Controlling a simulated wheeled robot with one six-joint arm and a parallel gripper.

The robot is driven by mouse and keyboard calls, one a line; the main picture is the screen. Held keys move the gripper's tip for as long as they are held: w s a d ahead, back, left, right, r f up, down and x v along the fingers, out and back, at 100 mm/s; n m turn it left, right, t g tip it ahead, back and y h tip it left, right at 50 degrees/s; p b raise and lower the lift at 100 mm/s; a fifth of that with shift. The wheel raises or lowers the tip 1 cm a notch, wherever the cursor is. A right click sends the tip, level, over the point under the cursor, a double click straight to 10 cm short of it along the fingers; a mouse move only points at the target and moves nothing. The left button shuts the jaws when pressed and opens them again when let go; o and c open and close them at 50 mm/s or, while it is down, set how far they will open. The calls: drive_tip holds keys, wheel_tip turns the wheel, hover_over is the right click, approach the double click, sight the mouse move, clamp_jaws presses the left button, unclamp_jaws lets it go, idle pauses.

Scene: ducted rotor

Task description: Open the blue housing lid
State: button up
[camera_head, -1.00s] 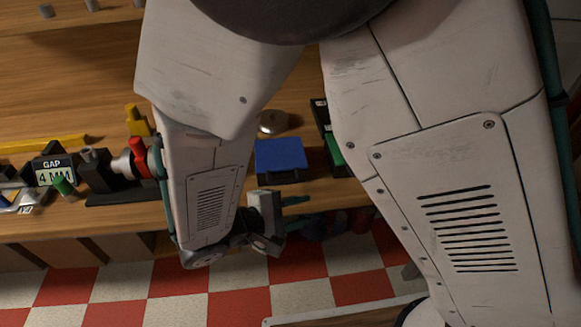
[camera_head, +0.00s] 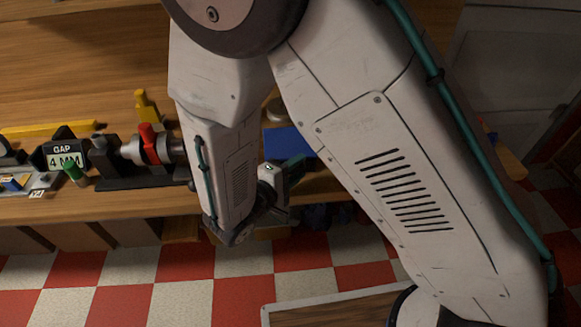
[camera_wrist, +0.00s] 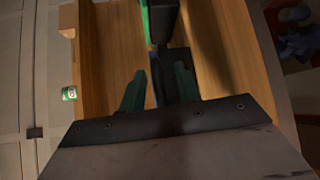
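The blue housing lid (camera_head: 283,141) lies on the wooden bench in the head view, shut and flat as far as I can see. My arm and gripper cover part of it. My gripper (camera_head: 297,165) is at the bench's front edge, just in front of the lid in the picture; I cannot tell whether it touches. In the wrist view my gripper's two teal fingers (camera_wrist: 160,72) stand apart, so it is open. A dark block shows between and beyond them, with a thin bluish strip near the left finger; I cannot tell if this is the housing.
On the bench (camera_head: 90,50) to the left are a "GAP 4 MM" sign (camera_head: 62,155), a clamp-like device with a red part (camera_head: 150,142) and a yellow piece (camera_head: 147,108).

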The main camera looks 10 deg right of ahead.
drive_tip(key=shift+w+d, duration=0.3)
drive_tip(key=shift+d, duration=0.1)
clamp_jaws()
drive_tip(key=shift+f, duration=0.1)
